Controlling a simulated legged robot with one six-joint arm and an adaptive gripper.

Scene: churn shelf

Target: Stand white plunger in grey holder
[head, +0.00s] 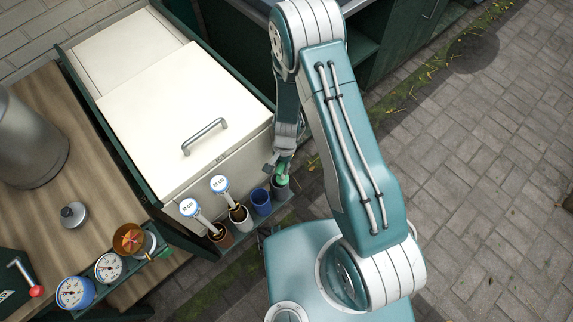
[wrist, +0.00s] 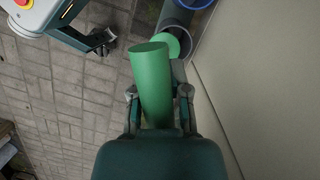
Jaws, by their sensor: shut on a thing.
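My gripper (wrist: 160,92) is shut on a green cylinder (wrist: 152,75), seen lengthwise between the fingers in the wrist view. In the head view my gripper is partly hidden behind my arm, with green (head: 282,177) just beneath it at a dark grey holder (head: 281,188). In the wrist view a green disc (wrist: 179,45) shows at the mouth of the grey holder (wrist: 178,22); whether it joins the cylinder is hidden. Two white-stemmed pieces with round labelled tops, left (head: 189,207) and right (head: 220,184), stand tilted in pots. I cannot tell which is the white plunger.
A wooden counter (head: 90,150) with dials is left. Paving is clear at right.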

